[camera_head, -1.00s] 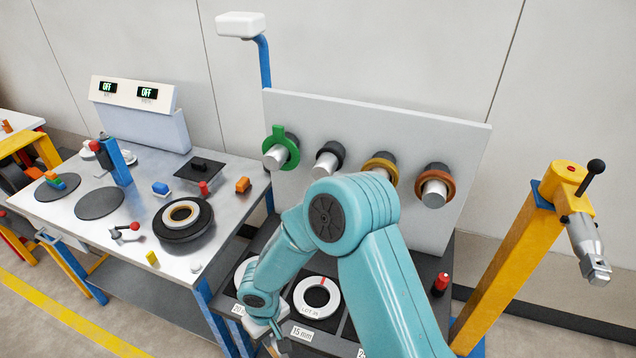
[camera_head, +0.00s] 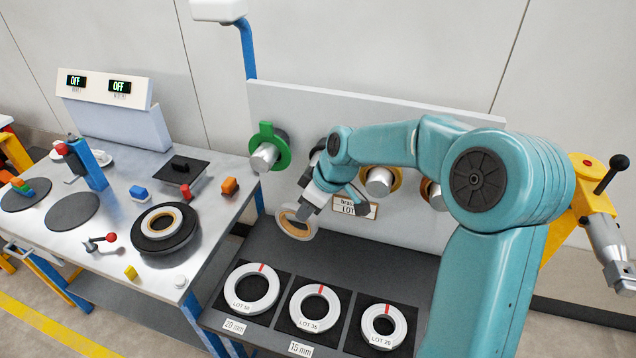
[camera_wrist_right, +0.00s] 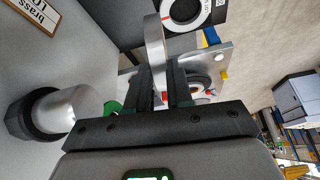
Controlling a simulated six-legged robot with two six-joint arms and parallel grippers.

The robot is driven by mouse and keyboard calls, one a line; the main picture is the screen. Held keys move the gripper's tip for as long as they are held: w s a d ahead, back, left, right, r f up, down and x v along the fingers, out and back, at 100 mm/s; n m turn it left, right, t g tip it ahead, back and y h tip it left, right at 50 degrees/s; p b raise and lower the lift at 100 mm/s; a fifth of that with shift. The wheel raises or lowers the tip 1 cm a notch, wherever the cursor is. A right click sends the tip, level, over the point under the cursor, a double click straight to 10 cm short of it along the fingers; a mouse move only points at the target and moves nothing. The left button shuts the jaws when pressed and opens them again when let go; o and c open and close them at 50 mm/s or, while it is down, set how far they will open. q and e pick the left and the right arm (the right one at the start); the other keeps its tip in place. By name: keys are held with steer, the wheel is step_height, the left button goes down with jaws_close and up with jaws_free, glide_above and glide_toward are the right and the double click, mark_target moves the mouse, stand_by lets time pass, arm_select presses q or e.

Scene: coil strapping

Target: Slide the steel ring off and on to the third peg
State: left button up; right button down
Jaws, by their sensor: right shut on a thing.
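My right gripper (camera_head: 309,208) is shut on the steel ring (camera_head: 296,224), which hangs tilted in front of the board and clear of the pegs, with a tan sheen. In the right wrist view the ring (camera_wrist_right: 153,45) shows edge-on, silvery, between the fingers (camera_wrist_right: 163,88). The third peg (camera_head: 379,181), with a brass-coloured collar, stands to the right of the ring, partly behind my arm. The second peg is mostly hidden behind my wrist. A bare peg with a dark collar (camera_wrist_right: 52,115) shows at left in the wrist view. My left gripper is out of view.
A green-collared peg (camera_head: 264,155) is at left on the board (camera_head: 300,105); an orange-collared peg (camera_head: 431,190) is partly hidden at right. A brass label (camera_head: 355,207) is under the third peg. Rings lie in trays below, including this left one (camera_head: 251,289). A workbench (camera_head: 120,215) stands left.

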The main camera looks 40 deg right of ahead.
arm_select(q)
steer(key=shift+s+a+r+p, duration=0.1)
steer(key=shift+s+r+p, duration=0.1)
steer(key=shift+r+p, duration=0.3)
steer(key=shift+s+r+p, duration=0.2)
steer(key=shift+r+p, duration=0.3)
arm_select(e)
steer(key=w+d+r+n+y, duration=0.1)
steer(key=d+r, duration=0.5)
steer(key=d, duration=0.2)
steer(key=shift+w+r+t, duration=0.2)
steer(key=shift+w+t, duration=0.05)
steer(key=shift+t, duration=0.05)
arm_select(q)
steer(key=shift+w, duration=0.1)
arm_select(e)
steer(key=shift+w, duration=0.15)
arm_select(q)
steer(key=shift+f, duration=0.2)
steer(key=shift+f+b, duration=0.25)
steer(key=shift+b, duration=0.1)
arm_select(e)
steer(key=shift+f, duration=0.1)
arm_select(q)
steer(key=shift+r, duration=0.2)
arm_select(e)
steer(key=shift+d, duration=0.1)
